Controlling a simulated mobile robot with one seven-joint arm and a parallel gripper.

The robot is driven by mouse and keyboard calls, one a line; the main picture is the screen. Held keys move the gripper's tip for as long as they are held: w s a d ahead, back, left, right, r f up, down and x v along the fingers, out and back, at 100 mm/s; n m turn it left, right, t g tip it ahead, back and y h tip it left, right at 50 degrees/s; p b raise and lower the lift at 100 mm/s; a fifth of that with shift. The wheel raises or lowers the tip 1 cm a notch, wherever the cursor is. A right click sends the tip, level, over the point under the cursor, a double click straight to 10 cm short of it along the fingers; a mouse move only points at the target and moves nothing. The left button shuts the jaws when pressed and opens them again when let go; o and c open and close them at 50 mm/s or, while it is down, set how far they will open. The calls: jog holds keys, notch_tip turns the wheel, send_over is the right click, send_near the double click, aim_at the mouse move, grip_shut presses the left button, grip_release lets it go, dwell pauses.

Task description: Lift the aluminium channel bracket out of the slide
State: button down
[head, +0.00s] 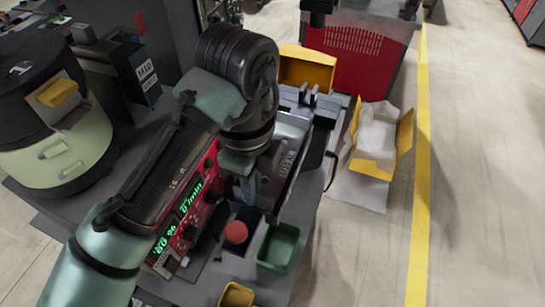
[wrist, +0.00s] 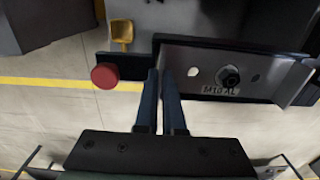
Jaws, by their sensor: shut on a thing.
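The aluminium channel bracket (wrist: 207,80) is a grey metal piece with holes, a dark round bolt-like part and a partly readable label in the wrist view. In the head view it shows as a grey piece (head: 283,168) at the slide (head: 302,128), just right of my gripper (head: 249,190). In the wrist view the two blue fingers of my gripper (wrist: 166,75) are close together at the bracket's left end, shut on it. The exact grip contact is hidden, and I cannot tell whether the bracket is clear of the slide.
A red button (head: 235,232), a green bin (head: 278,250) and a yellow bin (head: 237,296) stand near. A red control panel (head: 187,222) lies under my arm. A white-lined yellow box (head: 378,138) stands right. Open floor lies beyond the yellow line.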

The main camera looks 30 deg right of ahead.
jog(key=shift+r+p, duration=2.05)
jog(key=shift+f, duration=0.1)
